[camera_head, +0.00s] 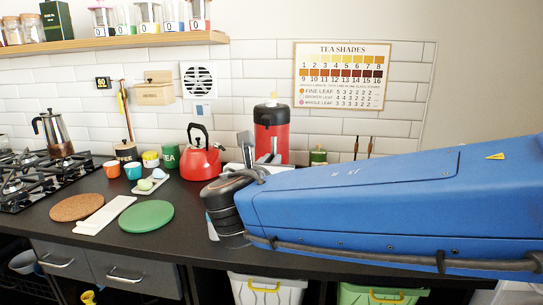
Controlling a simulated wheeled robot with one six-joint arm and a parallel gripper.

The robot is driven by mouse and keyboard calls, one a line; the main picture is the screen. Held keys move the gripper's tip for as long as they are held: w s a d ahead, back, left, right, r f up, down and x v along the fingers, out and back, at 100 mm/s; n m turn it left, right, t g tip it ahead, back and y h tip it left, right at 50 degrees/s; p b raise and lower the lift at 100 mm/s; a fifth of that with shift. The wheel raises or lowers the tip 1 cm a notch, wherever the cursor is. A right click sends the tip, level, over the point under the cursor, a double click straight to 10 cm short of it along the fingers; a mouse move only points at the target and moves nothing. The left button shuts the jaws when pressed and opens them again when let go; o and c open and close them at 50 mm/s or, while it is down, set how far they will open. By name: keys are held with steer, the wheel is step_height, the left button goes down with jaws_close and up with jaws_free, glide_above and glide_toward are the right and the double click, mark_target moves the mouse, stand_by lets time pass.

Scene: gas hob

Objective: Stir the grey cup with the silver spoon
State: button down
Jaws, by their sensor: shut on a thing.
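My blue arm reaches in from the right and ends in a dark wrist above the counter. Grey parts of my gripper (258,150) show just past the wrist, in front of a red flask. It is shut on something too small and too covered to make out. I cannot pick out the silver spoon or the grey cup. An orange cup (112,169) and a teal cup (133,170) stand to the left, apart from my gripper. The area behind my wrist and forearm is hidden.
A red kettle (202,160) and the red flask (271,134) stand near the wall. A green mat (147,216), a cork mat (77,207) and a white board (104,215) lie at the front. The gas hob (38,182) is at the left.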

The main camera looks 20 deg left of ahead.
step_height(320, 180, down, 8)
steer(key=shift+s, duration=0.25)
stand_by(0.8)
steer(key=shift+f, duration=0.15)
steer(key=shift+w, duration=0.15)
